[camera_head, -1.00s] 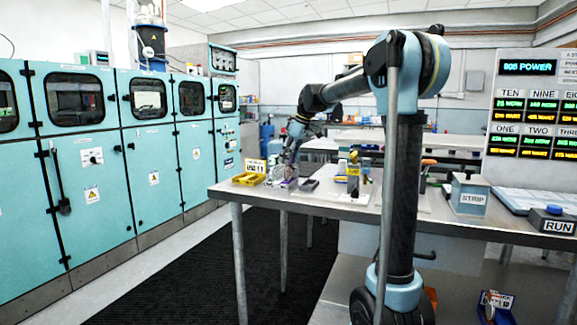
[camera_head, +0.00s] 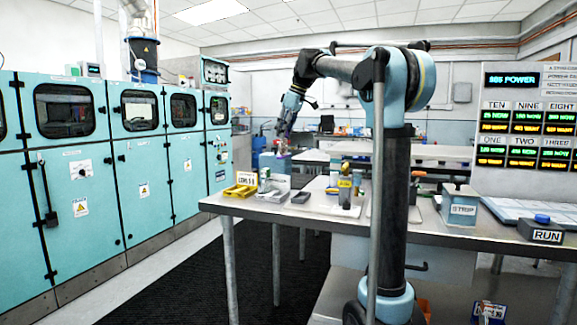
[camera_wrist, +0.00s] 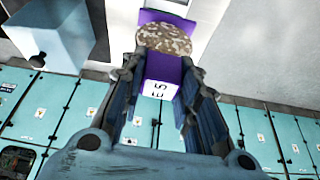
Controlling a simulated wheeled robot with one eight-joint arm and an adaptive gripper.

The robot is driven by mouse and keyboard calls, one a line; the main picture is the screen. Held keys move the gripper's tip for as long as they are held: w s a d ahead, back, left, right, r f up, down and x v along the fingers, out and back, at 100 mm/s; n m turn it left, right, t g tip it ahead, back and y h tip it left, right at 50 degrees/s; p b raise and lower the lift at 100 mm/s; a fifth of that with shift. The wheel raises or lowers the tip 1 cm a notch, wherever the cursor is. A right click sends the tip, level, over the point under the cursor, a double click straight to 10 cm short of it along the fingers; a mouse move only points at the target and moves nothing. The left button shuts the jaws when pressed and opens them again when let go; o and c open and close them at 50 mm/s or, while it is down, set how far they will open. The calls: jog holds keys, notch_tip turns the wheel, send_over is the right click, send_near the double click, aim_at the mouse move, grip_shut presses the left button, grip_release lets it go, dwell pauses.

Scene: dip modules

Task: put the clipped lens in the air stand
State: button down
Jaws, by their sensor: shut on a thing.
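My gripper (camera_wrist: 160,90) is shut on the clipped lens in the wrist view. The clip (camera_wrist: 164,68) is purple with a white label, partly readable, and the lens (camera_wrist: 165,39) is a mottled brown-grey round piece at its far end. In the head view my gripper (camera_head: 283,142) hangs in the air behind and above the left part of the table, and the thing in it is too small to make out. I cannot tell which thing is the air stand.
The grey table (camera_head: 330,210) bears a yellow tray (camera_head: 240,191) with a lens sign (camera_head: 247,178), a small dark block (camera_head: 301,197), a grey and yellow device (camera_head: 345,191) and a STRIP box (camera_head: 461,204). Teal cabinets (camera_head: 140,180) line the left.

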jog(key=s+d+f, duration=0.3)
jog(key=d+f, duration=0.2)
jog(key=d, duration=0.2)
notch_tip(320, 180, down, 11)
jog(key=shift+s, duration=0.2)
jog(key=shift+f, duration=0.1)
jog(key=c, duration=1.2)
grip_release()
jog(key=v, duration=1.2)
jog(key=shift+d, duration=0.15)
